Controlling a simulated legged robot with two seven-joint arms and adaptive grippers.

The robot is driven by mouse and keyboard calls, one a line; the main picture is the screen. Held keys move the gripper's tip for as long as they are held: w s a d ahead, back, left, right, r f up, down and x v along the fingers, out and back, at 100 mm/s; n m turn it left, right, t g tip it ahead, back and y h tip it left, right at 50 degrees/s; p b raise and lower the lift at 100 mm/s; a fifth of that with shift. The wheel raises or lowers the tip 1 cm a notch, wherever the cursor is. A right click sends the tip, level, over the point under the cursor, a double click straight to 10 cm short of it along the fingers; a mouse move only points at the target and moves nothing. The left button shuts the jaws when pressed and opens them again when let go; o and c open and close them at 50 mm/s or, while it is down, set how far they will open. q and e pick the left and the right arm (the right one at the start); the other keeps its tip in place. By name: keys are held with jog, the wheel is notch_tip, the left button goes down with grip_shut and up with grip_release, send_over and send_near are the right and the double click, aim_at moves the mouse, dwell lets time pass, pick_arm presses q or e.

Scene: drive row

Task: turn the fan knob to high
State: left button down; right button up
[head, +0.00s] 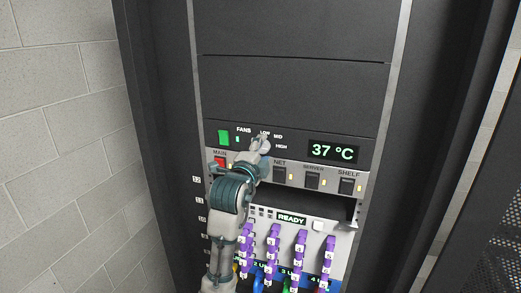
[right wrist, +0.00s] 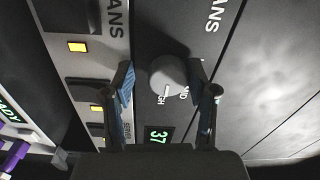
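The fan knob (right wrist: 168,74) is a grey round knob, seen in the right wrist view between the fingers of my right gripper (right wrist: 160,82). The fingers are open, with a clear gap to the left finger; whether the right finger touches is unclear. A pale mark on the knob's lower edge points toward the MID and HIGH labels, but which one I cannot tell. In the head view my right gripper (head: 260,147) is at the fan panel and largely covers the knob. LOW, MID and HIGH labels show around it. My left gripper is not in view.
A green lamp (head: 224,137) is left of the knob, and a 37 °C display (head: 333,152) is to its right. Below runs a strip of switches (head: 312,180), with a red MAIN switch (head: 219,163). Purple-handled drive units (head: 300,245) stand lower down.

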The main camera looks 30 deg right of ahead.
jog(key=shift+s+a+r, duration=0.15)
jog(key=shift+r, duration=0.1)
jog(key=shift+a, duration=0.1)
jog(key=shift+s+a, duration=0.2)
jog(key=shift+a, duration=0.1)
jog(key=v, duration=1.1)
jog(key=shift+f, duration=0.15)
jog(key=shift+s+d, duration=0.1)
jog(key=shift+s, duration=0.05)
